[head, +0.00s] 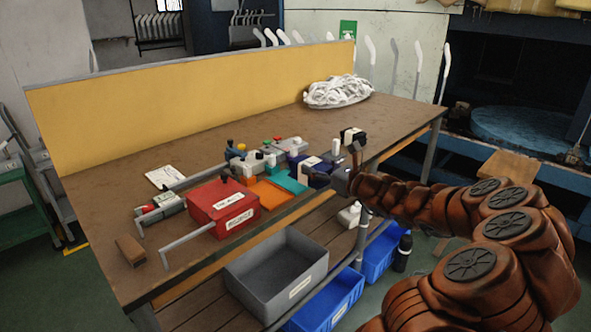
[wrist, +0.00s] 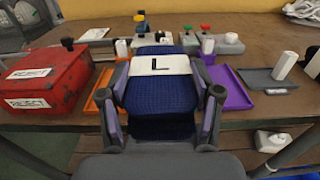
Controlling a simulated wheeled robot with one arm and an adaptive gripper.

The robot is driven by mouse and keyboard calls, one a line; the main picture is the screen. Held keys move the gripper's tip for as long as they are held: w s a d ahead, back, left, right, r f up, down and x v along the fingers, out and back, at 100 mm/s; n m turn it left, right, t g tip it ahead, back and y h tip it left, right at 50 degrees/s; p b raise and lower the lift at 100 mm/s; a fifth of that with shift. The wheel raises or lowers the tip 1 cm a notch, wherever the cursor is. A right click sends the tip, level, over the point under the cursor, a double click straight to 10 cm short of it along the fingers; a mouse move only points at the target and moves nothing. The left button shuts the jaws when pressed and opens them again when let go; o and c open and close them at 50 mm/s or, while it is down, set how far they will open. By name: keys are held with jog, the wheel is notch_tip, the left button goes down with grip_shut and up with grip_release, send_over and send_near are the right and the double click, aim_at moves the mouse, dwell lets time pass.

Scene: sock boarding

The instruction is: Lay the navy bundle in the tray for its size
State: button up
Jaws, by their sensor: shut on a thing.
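The navy bundle (wrist: 160,95) is a knitted fold with a white band marked L. My gripper (wrist: 160,125) is shut on it, with a finger along each side. In the head view the bundle (head: 318,180) is at my gripper (head: 338,180), near the table's front edge. An orange tray (head: 268,194), a teal tray (head: 290,182) and a purple tray (wrist: 232,90) lie in a row. The bundle hides much of what lies behind it in the wrist view. I cannot read any size marks on the trays.
A red REJECT box (head: 222,205) stands left of the trays. A grey tray (wrist: 270,80) with a white cylinder (wrist: 285,65) lies right of the purple one. Another dark, white-banded bundle (head: 352,137) sits further right. Several small knobbed items stand behind the trays.

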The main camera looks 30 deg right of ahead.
jog(key=x, duration=0.9)
jog(key=shift+w+d+f, duration=0.1)
jog(key=shift+d+f, duration=0.3)
jog(key=shift+f+b, duration=0.45)
jog(key=shift+f, duration=1.3)
jog(key=shift+f, duration=0.15)
jog(key=o, duration=1.2)
jog(key=v, duration=1.2)
